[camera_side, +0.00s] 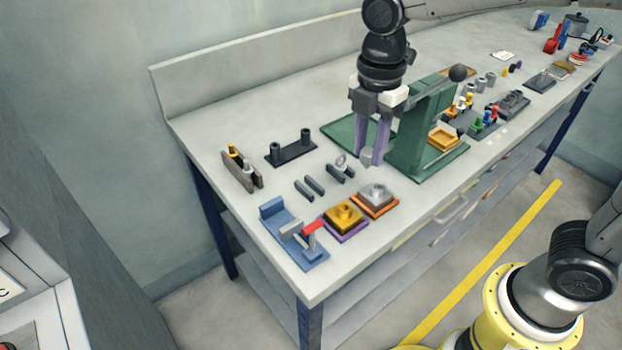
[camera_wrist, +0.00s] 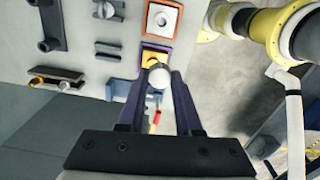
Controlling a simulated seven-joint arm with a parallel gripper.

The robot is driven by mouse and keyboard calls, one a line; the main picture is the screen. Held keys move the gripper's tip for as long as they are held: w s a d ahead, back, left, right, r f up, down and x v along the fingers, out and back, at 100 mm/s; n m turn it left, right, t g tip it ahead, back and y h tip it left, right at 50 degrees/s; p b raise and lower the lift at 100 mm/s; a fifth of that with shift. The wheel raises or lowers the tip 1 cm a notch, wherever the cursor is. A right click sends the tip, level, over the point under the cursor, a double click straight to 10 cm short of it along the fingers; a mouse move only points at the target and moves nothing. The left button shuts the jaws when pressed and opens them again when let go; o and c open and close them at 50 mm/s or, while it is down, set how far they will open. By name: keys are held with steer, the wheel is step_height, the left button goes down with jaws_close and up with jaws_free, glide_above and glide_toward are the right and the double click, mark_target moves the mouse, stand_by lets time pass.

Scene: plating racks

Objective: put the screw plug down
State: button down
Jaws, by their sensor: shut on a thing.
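My gripper (camera_side: 370,157) has two purple fingers pointing down and is above the bench, beside the green stand (camera_side: 412,135). It is shut on the screw plug, a pale round piece (camera_wrist: 159,77) between the fingertips in the wrist view. In the side view the plug is small and mostly hidden by the fingers. The grey block on the orange plate (camera_side: 377,196) and the yellow block on the purple plate (camera_side: 344,215) are in front of and below the gripper. I cannot tell the exact height of the plug above the bench.
A blue fixture with a red part (camera_side: 295,235) stands at the bench's near corner. Dark bars (camera_side: 310,187), a black two-post rack (camera_side: 290,149) and a brown holder (camera_side: 241,170) lie to the left. Bare bench lies between them. Several coloured parts stand at right.

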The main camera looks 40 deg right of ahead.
steer(key=w+a+f, duration=0.1)
steer(key=w+f, duration=0.2)
steer(key=w+a+f, duration=0.1)
steer(key=w+f, duration=0.2)
steer(key=w, duration=0.1)
steer(key=w+a+f, duration=0.1)
steer(key=w+f, duration=0.1)
steer(key=w, duration=0.2)
steer(key=shift+w+a+f, duration=0.15)
steer(key=shift+a+f, duration=0.15)
steer(key=shift+f, duration=0.1)
steer(key=shift+w+a+f, duration=0.1)
steer(key=shift+w+f, duration=0.05)
steer(key=shift+f, duration=0.75)
steer(key=shift+w+f, duration=0.1)
steer(key=shift+f, duration=0.8)
steer(key=shift+f, duration=0.25)
steer(key=c, duration=0.6)
jaws_free()
step_height(320, 180, up, 13)
steer(key=shift+f, duration=0.2)
